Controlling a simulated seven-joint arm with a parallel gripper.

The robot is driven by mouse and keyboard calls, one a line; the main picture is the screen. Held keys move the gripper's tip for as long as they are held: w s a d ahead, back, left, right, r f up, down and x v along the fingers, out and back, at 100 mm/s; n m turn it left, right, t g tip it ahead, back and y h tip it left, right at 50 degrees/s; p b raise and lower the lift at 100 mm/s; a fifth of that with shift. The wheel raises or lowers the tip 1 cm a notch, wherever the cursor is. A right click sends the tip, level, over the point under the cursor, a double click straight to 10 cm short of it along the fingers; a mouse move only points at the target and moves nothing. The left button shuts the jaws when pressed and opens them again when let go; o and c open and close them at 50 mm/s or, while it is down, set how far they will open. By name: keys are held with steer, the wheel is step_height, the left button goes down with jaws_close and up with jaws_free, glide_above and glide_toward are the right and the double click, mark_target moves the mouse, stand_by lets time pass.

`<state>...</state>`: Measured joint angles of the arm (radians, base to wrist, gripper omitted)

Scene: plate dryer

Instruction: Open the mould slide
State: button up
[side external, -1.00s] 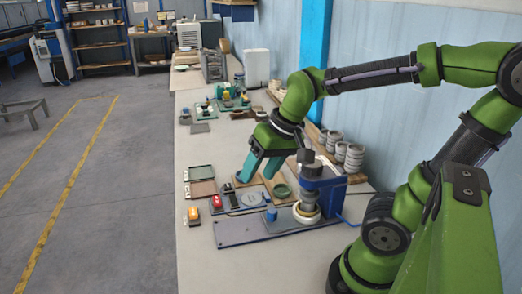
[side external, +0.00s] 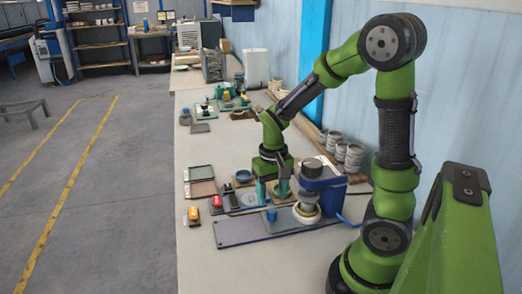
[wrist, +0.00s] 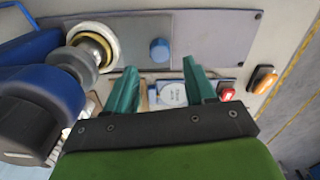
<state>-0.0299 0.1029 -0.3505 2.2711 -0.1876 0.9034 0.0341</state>
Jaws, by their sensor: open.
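A long blue-grey base plate (side external: 245,231) lies on the bench and carries a blue press unit (side external: 325,187). A round cream-rimmed part (side external: 307,212) sits under the press head. A blue knob (side external: 271,214) stands up from the plate, left of the press; I take it for the slide's handle. My gripper (side external: 271,191) points down just behind the knob, open and empty. In the wrist view the knob (wrist: 159,50) lies beyond the gap between my fingertips (wrist: 160,70), apart from both. I cannot tell whether the slide is open or shut.
A red-topped switch (side external: 216,204) and an orange-topped switch (side external: 193,216) stand left of the plate. A pale labelled disc (wrist: 171,94) shows between my fingers. Shallow trays (side external: 199,173) lie behind. Stacked bowls (side external: 354,157) stand by the wall. The front bench is clear.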

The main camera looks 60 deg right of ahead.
mark_target(272, 210)
step_height(272, 210, down, 7)
steer(key=shift+r, duration=0.15)
jaws_close()
stand_by(0.5)
